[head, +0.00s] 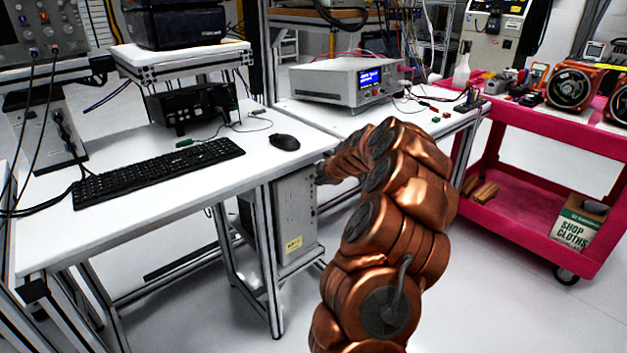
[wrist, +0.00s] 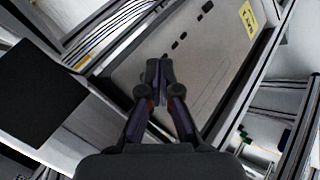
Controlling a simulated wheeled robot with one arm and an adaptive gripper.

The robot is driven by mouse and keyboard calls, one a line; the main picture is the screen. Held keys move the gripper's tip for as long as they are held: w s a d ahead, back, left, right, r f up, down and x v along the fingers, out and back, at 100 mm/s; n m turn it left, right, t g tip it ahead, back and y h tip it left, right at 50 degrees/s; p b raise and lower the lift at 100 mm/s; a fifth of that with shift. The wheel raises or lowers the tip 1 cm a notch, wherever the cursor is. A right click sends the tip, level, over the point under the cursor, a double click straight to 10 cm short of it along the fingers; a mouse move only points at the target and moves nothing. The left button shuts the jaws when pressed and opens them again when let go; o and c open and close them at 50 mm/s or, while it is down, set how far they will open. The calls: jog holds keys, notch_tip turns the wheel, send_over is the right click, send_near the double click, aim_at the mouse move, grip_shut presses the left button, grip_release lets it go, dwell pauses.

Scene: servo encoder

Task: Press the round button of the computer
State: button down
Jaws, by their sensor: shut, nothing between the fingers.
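The computer (head: 296,222) is a grey tower under the white workbench, with a yellow label low on its front. In the wrist view its grey front panel (wrist: 203,72) fills the middle, tilted, with a row of small dark slots and ports. My gripper (wrist: 158,70) is shut and empty, its fingertips over the panel beside the end of this row. I cannot tell whether they touch it. I cannot make out the round button for certain; the fingers may hide it. In the head view my gripper (head: 322,174) is small and partly hidden by my arm, at the computer's upper right edge.
The workbench (head: 120,215) stands above the computer, with a keyboard (head: 160,171) and a mouse (head: 284,142) on it. Metal bench legs (head: 268,262) stand close beside the computer. A pink cart (head: 520,205) is on the right. The floor in front is clear.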

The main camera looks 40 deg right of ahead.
jog(key=shift+s, duration=0.1)
jog(key=shift+s+a+b, duration=0.1)
jog(key=shift+s+b, duration=2.4)
jog(key=shift+s, duration=0.4)
